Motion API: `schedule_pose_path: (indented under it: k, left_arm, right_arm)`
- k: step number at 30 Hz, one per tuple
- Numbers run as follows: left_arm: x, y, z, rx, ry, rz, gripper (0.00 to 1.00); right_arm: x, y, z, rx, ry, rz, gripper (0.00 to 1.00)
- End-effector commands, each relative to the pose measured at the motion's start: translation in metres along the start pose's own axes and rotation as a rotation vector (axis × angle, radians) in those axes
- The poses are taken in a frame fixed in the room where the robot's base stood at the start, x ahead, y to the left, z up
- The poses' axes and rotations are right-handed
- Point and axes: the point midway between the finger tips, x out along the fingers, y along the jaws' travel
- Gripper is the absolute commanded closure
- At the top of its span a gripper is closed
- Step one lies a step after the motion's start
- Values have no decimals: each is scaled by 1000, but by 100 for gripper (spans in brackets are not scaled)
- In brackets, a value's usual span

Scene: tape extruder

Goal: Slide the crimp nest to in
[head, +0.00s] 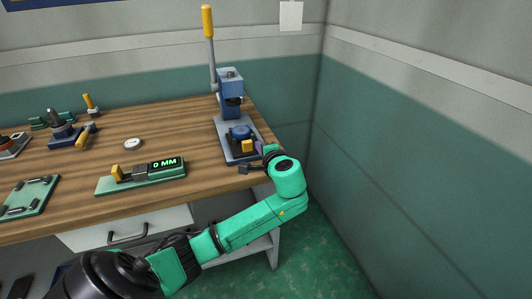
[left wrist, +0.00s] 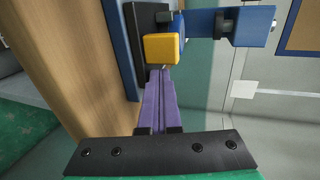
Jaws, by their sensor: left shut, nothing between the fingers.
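The crimp nest is a blue round-topped piece (head: 240,132) with a yellow block (head: 247,146) on its front, on the grey base of a blue lever press (head: 230,82). The yellow block also shows in the left wrist view (left wrist: 161,49). My left gripper (head: 261,148) is at the front right of the press base, beside the yellow block. Its purple fingers (left wrist: 161,72) are shut and empty, with the tips right at the block. I cannot tell whether they touch it. My wrist partly hides the front corner of the base. My right gripper is not in view.
A green gauge reading 0 MM (head: 167,163) lies left of the press, with a white ring (head: 132,144) behind it. A green plate (head: 30,196) and small tools stand further left on the wooden bench (head: 205,184). A wall is close on the right.

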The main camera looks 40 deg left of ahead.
Motion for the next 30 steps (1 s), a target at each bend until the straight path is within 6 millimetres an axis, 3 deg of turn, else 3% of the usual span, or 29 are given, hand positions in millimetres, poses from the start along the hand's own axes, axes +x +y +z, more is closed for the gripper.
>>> schedule_pose_path:
  k: [6, 19, 27, 30]
  left_arm:
    - [26, -10, 0, 0, 0, 0, 100]
    - [33, -11, 0, -1, 0, 0, 100]
    - [91, -28, 0, -3, -3, -1, 100]
    - [104, -33, 0, -3, -1, 1, 100]
  right_arm:
    - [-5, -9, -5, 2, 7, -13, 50]
    - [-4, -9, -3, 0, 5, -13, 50]
    - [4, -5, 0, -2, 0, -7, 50]
    - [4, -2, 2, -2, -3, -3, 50]
